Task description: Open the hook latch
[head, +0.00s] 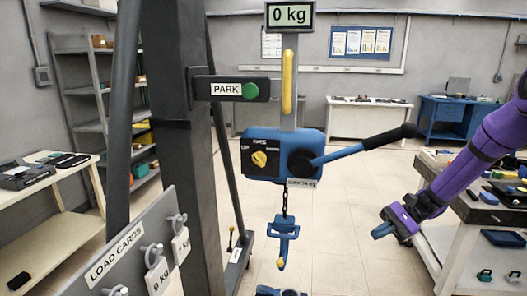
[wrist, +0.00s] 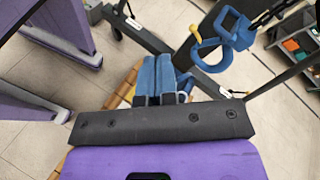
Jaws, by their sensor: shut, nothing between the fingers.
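The blue hook (head: 283,232) hangs on a short dark chain under the blue hoist body (head: 284,157). A small yellow piece (head: 281,263) shows at its lower end; I cannot tell whether it is the latch or whether it is shut. The wrist view shows a blue ring-shaped piece (wrist: 207,52) on a chain at the upper right, beyond my fingertips. My gripper (head: 377,233) is to the right of the hook and apart from it. Its blue fingers (wrist: 158,78) are together with nothing between them.
The hoist lever (head: 365,144) sticks out to the right above my gripper. A grey post (head: 205,200) and the load cards board (head: 118,250) stand left. A workbench with tools (head: 470,195) is at right. Floor between hook and bench is clear.

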